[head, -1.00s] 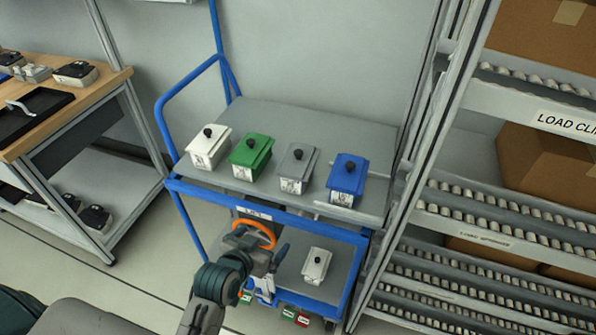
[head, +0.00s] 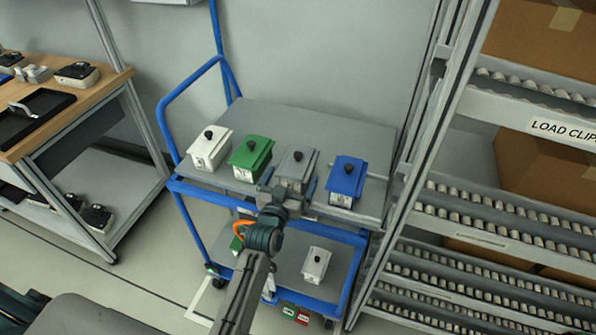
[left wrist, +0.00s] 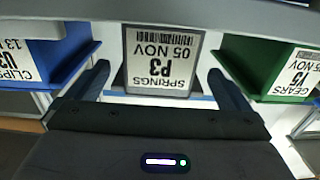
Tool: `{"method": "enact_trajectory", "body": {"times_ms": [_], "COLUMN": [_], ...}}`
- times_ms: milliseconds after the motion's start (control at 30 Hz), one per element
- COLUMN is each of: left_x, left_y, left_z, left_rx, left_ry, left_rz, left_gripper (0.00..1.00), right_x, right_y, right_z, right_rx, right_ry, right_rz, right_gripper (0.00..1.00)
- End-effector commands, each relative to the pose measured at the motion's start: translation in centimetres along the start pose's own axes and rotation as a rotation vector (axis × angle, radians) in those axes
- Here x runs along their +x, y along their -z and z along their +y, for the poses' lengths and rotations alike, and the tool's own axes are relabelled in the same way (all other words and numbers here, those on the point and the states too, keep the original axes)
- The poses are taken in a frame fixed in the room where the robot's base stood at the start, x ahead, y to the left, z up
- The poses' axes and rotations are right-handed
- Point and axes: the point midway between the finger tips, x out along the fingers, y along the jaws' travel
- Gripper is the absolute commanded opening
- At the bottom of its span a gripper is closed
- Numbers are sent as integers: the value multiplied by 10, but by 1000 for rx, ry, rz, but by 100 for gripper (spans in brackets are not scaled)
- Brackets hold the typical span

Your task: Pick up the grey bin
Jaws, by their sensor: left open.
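The grey bin (head: 297,164) stands upright on the top deck of a blue-framed cart, between the green bin (head: 250,158) and the blue bin (head: 347,178). It has a dark knob on its lid. My left gripper (head: 286,192) is open at the bin's near side and hides its lower front. In the left wrist view the grey bin (left wrist: 129,62) shows a label reading SPRINGS P3, lying between the open fingers of my left gripper (left wrist: 158,75). I cannot tell whether the fingers touch it. My right gripper is not in view.
A white bin (head: 209,149) stands left of the green one. The cart deck (head: 330,125) is clear behind the bins. Another white bin (head: 316,264) is on the lower shelf. A roller rack (head: 480,215) stands close on the right, a workbench (head: 100,85) on the left.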

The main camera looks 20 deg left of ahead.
Motion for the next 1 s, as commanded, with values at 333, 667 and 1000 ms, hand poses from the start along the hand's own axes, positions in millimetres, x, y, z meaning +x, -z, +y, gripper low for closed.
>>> {"method": "enact_trajectory", "body": {"times_ms": [333,667,1000], "left_x": [44,45,45], "left_y": [3,2,2], "left_z": [1,1,1], "left_rx": [1,0,0], "left_ry": [0,0,0], "left_rz": [0,0,-1], "left_gripper": [100,86,20], "right_x": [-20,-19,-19], "right_y": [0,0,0], "right_z": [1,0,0], "right_rx": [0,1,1], "right_ry": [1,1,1], "right_rz": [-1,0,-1], "right_gripper": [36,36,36]}}
